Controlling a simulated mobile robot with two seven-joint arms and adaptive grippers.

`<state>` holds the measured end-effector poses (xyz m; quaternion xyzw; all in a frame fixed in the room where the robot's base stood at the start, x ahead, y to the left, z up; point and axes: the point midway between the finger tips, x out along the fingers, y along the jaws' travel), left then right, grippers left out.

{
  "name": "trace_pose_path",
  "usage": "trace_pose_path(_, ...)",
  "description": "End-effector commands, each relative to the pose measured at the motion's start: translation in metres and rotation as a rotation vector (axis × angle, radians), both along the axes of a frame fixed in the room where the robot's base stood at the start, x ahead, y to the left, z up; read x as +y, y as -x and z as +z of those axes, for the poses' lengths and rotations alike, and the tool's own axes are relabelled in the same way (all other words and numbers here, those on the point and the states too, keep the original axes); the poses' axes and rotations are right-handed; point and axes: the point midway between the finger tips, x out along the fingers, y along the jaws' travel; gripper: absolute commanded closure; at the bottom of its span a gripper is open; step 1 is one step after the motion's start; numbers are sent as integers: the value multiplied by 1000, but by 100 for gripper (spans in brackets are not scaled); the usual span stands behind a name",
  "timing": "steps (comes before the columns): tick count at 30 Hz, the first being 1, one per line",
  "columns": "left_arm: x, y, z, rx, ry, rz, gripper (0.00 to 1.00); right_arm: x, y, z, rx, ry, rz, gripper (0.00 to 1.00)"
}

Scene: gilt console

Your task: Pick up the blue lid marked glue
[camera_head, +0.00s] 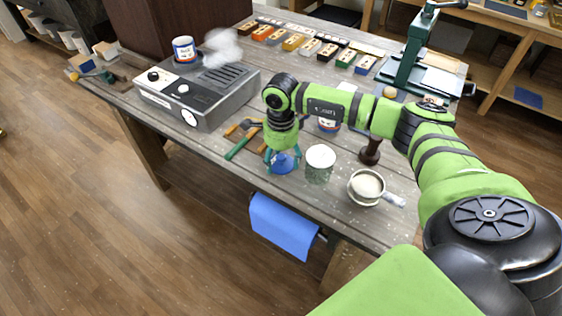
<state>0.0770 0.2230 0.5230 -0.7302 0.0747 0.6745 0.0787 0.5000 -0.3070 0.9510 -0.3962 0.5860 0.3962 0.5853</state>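The blue lid (282,164) lies near the front edge of the grey wooden table, and no lettering on it is readable. My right gripper (283,158) points down over it. Its teal fingers are spread wide, one on each side of the lid. Whether they touch the lid's edge is too small to tell. My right arm comes in from the right and hides part of the table behind it. My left gripper is not in view.
A speckled pot (318,166) and a pan of pale stuff (366,188) stand close right of the lid. Green-handled tools (243,143) lie to its left. A steaming hot plate (196,92) is further left. A blue cloth (283,226) hangs below the front edge.

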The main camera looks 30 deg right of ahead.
Motion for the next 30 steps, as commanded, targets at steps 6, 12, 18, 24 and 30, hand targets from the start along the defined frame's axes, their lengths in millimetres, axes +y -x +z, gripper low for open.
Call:
trace_pose_path(6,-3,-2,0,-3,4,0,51,0,0,0,0,0,0,53)
trace_pose_path(12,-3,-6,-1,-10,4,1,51,0,-1,2,-2,0,0,53)
trace_pose_path(18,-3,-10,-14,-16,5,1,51,0,-2,29,-9,0,1,53)
trace_pose_path(24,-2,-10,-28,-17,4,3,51,0,-2,69,-8,0,0,53)
trace_pose_path(30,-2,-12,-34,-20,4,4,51,0,-1,95,-2,0,0,53)
